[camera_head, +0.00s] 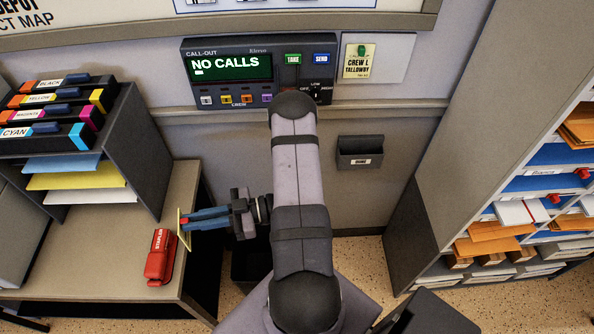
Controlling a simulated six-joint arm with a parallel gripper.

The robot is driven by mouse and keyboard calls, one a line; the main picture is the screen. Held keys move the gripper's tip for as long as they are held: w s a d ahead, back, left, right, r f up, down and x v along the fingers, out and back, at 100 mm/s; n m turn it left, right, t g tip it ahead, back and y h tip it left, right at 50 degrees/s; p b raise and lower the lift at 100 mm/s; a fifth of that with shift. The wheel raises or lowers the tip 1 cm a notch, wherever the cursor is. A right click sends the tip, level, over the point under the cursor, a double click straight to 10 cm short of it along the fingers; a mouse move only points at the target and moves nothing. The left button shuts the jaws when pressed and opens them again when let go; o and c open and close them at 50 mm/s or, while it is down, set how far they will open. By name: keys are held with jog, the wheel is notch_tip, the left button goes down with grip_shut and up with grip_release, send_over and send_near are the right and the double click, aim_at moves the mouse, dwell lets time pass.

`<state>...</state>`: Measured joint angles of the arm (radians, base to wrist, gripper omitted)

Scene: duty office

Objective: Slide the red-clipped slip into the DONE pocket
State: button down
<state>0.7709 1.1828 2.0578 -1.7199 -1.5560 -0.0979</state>
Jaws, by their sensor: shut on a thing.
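My gripper (188,223) has blue fingers and points left, beside the right edge of the left desk. It is shut on a thin yellow slip (184,239), which is seen almost edge-on and stands roughly upright. A small red spot, likely the clip, shows at the fingertips; the fingers hide part of it. The dark DONE pocket (360,157) is on the wall to the right of my arm, well apart from the slip. Its front bears a small white label, and its top looks open.
A red stapler (160,257) lies on the desk (100,250) close left of the slip. A call-out console (232,88) reads NO CALLS. A green-clipped yellow card (358,62) hangs beside it. Shelves with envelopes (495,243) stand right. The wall around the pocket is clear.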

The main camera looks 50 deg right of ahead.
jog(key=s+d+m+h, duration=0.6)
jog(key=d+h, duration=0.3)
jog(key=d, duration=0.7)
jog(key=s+d+m+t+h+b, duration=0.1)
jog(key=s+d+m+h, duration=0.6)
jog(key=d, duration=0.9)
jog(key=s+d+m+t+h+b, duration=0.1)
jog(key=s+d+m+h, duration=0.5)
jog(key=d+h, duration=0.5)
jog(key=s+d, duration=0.1)
jog(key=d, duration=0.5)
jog(key=shift+s+f+m, duration=0.15)
jog(key=shift+s+m, duration=0.25)
jog(key=shift+d, duration=0.1)
jog(key=b+x, duration=0.1)
jog(key=x, duration=0.6)
jog(key=shift+w+d, duration=0.25)
jog(key=shift+w, duration=0.05)
jog(key=shift+b, duration=0.35)
jog(key=shift+f+b, duration=3.75)
jog(key=shift+f, duration=0.5)
